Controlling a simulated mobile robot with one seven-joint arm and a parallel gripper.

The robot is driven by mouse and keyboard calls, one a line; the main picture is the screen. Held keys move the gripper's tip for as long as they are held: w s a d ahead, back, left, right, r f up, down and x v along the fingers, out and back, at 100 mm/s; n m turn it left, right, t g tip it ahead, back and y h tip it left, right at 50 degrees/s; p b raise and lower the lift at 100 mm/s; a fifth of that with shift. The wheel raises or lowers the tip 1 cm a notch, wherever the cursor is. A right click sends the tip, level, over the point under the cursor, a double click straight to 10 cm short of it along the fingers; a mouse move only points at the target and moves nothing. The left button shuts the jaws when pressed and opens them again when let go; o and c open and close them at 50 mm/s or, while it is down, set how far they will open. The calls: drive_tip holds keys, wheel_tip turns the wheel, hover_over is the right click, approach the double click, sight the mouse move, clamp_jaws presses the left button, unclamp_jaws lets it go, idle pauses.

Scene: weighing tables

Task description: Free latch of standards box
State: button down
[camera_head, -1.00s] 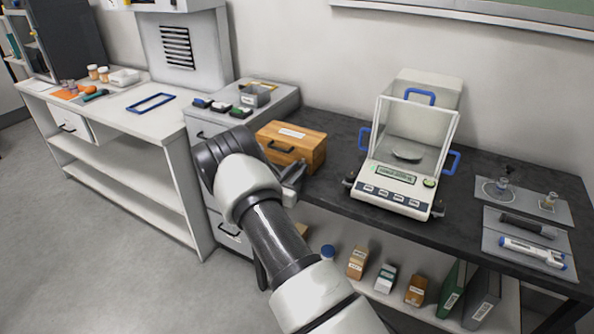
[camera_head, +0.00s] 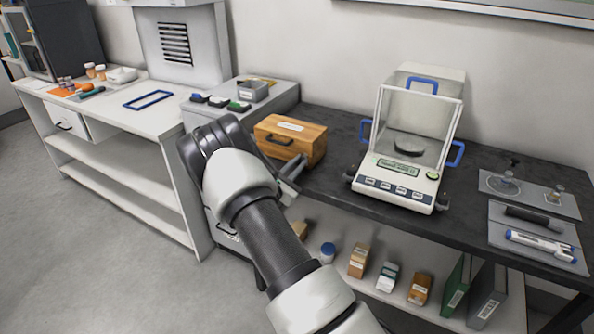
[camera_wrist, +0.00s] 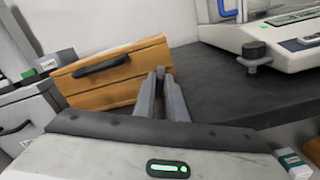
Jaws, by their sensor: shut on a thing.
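The wooden standards box (camera_head: 305,140) stands closed on the dark table, left of the balance, with a dark handle and a white label. In the wrist view its orange-brown front (camera_wrist: 95,88) fills the upper left, with the black handle on it. My gripper (camera_wrist: 161,72) is at the right end of this front, its two grey fingers close together. It also shows in the head view (camera_head: 298,165), at the box's near right side. The fingers are shut on a small part there, taken as the latch, which they hide.
The balance (camera_head: 395,190) with its glass shield stands right of the box. A grey drawer cabinet (camera_head: 286,92) with small items on top is to the left. The table (camera_head: 335,165) between box and balance is clear.

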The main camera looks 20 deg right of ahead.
drive_tip(key=m+b, duration=0.4)
drive_tip(key=f+m+b, duration=0.1)
drive_tip(key=m+b, duration=0.1)
drive_tip(key=b, duration=0.1)
drive_tip(key=shift+s+d+f, duration=0.1)
drive_tip(key=shift+s+d, duration=0.05)
drive_tip(key=shift+s, duration=0.1)
drive_tip(key=m+b, duration=0.2)
drive_tip(key=b, duration=0.1)
drive_tip(key=shift+m, duration=0.4)
drive_tip(key=shift+b, duration=0.45)
drive_tip(key=c, duration=1.8)
unclamp_jaws()
